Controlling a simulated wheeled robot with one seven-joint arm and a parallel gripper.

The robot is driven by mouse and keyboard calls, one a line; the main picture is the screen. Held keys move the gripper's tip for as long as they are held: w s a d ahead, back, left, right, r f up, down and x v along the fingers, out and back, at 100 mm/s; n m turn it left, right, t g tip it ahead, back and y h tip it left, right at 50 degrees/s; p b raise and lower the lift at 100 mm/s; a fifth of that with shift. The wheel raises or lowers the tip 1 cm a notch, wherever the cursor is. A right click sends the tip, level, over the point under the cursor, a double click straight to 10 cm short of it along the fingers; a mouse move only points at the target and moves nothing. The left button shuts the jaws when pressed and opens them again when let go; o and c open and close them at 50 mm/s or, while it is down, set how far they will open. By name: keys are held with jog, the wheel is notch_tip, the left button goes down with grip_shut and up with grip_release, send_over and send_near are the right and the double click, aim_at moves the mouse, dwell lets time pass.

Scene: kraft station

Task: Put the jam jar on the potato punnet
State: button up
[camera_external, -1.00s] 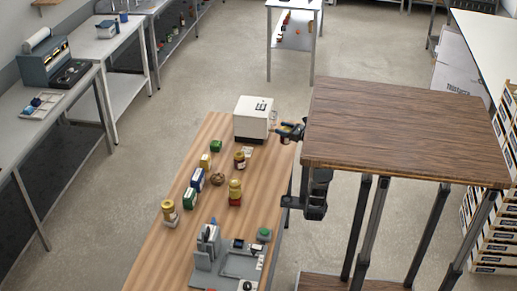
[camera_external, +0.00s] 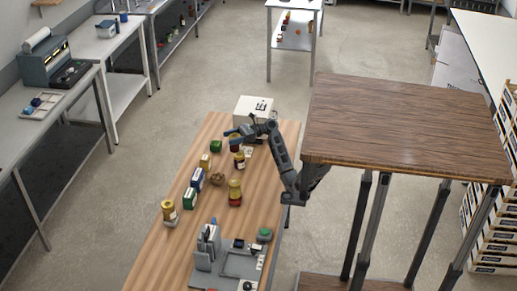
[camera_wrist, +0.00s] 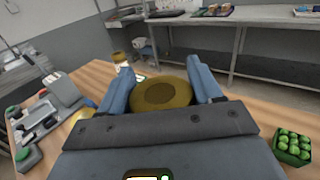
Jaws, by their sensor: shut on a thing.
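My gripper (camera_external: 235,134) is shut on a dark jar with a gold-brown lid, which I take to be the jam jar (camera_external: 236,145). It is held above the far part of the wooden table. In the wrist view the round lid (camera_wrist: 165,93) sits between the two blue fingers. A small brown heap (camera_external: 218,179), which looks like the potato punnet, stands on the table, nearer the camera and left of the held jar. In the wrist view I cannot make it out; the jar and gripper may hide it.
A green punnet (camera_external: 215,147) stands just left of the gripper. A similar dark jar (camera_external: 239,161) stands below it. Boxes (camera_external: 197,179), a yellow-lidded red jar (camera_external: 235,193) and another jar (camera_external: 169,212) stand around the heap. A white appliance (camera_external: 252,112) is behind; a grey station (camera_external: 225,261) is in front.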

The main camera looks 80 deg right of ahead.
jog(key=shift+w+a+f+p, duration=0.2)
jog(key=shift+w+a+f, duration=1.15)
jog(key=shift+f, duration=0.45)
jog(key=shift+w+a+f+p, duration=0.15)
jog(key=shift+w+a+f, duration=1.05)
jog(key=shift+a+f, duration=0.45)
jog(key=shift+w+a+f+p, duration=0.2)
jog(key=shift+w+a+f, duration=1.1)
jog(key=shift+f, duration=0.65)
jog(key=o, duration=1.3)
jog(key=shift+f, duration=0.15)
jog(key=shift+o, duration=0.2)
jog(key=shift+s+d+r, duration=0.1)
jog(key=shift+d+r, duration=0.05)
jog(key=shift+r, duration=0.05)
jog(key=p+v, duration=0.3)
jog(key=v, duration=0.8)
jog(key=shift+s+d+p, duration=0.15)
jog(key=shift+s+p, duration=0.15)
jog(key=shift+s, duration=0.05)
